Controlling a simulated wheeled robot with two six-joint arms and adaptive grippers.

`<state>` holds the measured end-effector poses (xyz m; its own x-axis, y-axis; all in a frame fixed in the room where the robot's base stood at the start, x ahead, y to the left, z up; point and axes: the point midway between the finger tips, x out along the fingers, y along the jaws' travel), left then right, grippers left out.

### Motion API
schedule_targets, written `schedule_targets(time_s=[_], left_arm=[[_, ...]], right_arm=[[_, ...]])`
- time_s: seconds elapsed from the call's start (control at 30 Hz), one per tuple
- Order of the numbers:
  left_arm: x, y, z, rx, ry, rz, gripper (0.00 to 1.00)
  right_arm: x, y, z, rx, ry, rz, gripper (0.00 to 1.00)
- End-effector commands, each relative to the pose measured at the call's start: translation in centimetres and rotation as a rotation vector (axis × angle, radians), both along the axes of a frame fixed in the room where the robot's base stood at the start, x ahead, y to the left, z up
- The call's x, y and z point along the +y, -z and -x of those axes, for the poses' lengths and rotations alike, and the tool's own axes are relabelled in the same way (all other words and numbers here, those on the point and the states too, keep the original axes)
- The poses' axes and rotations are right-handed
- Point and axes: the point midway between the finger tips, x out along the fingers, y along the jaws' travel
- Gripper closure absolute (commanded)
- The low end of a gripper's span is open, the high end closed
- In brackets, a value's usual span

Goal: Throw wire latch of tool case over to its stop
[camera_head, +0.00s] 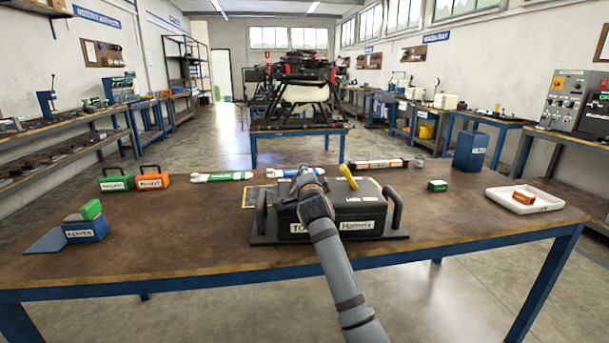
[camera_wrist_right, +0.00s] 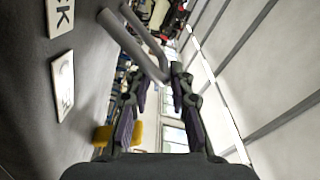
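The dark tool case (camera_head: 375,207) sits upright on the bench, with a black handle at each end and white labels on its near side. A yellow lever or grip (camera_head: 348,177) stands up at its lid. My right arm reaches over the case and hides part of its lid and front. In the right wrist view, the grey wire latch (camera_wrist_right: 133,42) reaches from the upper left down to the fingertips of my right gripper (camera_wrist_right: 162,80). The fingers are apart at the base with the wire's end at their tips; whether they clamp it is unclear. My left gripper is out of view.
Left of the case stand a blue box with a green block (camera_head: 85,227), a green case (camera_head: 117,180) and an orange case (camera_head: 152,179). Right of it are a small green box (camera_head: 437,186), a white tray (camera_head: 550,200) and a blue canister (camera_head: 470,150). The front bench edge is clear.

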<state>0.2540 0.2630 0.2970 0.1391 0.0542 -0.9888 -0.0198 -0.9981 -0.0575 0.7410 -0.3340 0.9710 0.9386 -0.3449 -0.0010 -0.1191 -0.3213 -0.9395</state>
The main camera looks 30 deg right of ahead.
Motion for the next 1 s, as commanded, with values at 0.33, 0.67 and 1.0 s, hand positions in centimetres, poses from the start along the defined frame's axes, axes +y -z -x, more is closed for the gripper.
schedule_targets(time_s=[0.33,0.67,1.0], left_arm=[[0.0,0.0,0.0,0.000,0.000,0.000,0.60],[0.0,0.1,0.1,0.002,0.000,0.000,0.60],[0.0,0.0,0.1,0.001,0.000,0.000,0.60]], right_arm=[[0.0,0.0,0.0,0.000,-0.001,0.001,0.64],[1.8,0.1,4.7,-0.001,-0.004,-0.001,0.64],[3.9,0.1,10.7,0.000,-0.001,0.000,0.64]])
